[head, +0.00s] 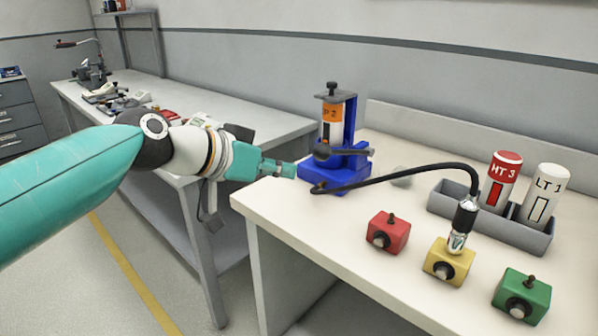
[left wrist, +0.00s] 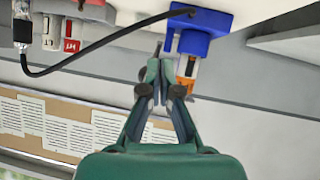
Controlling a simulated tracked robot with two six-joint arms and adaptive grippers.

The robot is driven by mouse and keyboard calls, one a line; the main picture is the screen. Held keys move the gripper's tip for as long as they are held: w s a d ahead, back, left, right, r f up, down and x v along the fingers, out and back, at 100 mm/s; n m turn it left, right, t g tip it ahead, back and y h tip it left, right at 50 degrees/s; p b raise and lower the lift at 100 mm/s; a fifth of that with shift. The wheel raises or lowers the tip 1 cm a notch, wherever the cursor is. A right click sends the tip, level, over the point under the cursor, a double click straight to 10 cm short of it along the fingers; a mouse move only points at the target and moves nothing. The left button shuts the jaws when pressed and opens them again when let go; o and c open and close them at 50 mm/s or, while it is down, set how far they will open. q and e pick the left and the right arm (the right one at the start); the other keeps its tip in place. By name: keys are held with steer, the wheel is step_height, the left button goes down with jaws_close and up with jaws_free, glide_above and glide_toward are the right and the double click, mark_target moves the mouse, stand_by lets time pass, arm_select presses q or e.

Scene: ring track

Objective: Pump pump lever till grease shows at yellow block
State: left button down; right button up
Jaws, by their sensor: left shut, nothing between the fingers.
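The blue grease pump (head: 345,175) stands upright at the bench's left end, holding an orange and white cartridge (head: 332,125). A dark lever (head: 345,151) with a ball end shows at its front. A black hose (head: 420,168) runs from the pump base to a coupler (head: 460,225) on the yellow block (head: 448,262). I cannot make out grease there. My left gripper (head: 288,169) is shut and empty, just left of the pump base. In the left wrist view my gripper (left wrist: 160,65) points at the blue pump (left wrist: 205,20), seen upside down. My right gripper is not in view.
A red block (head: 388,232) and a green block (head: 521,296) flank the yellow one. A grey tray (head: 520,235) holds a red cartridge (head: 500,180) and a white cartridge (head: 543,195). A second bench (head: 230,110) stands behind my left arm. The bench's front left is clear.

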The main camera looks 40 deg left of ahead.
arm_select(q)
steer(key=v, duration=0.7)
steer(key=shift+f, duration=0.25)
steer(key=shift+f, duration=0.1)
stand_by(0.9)
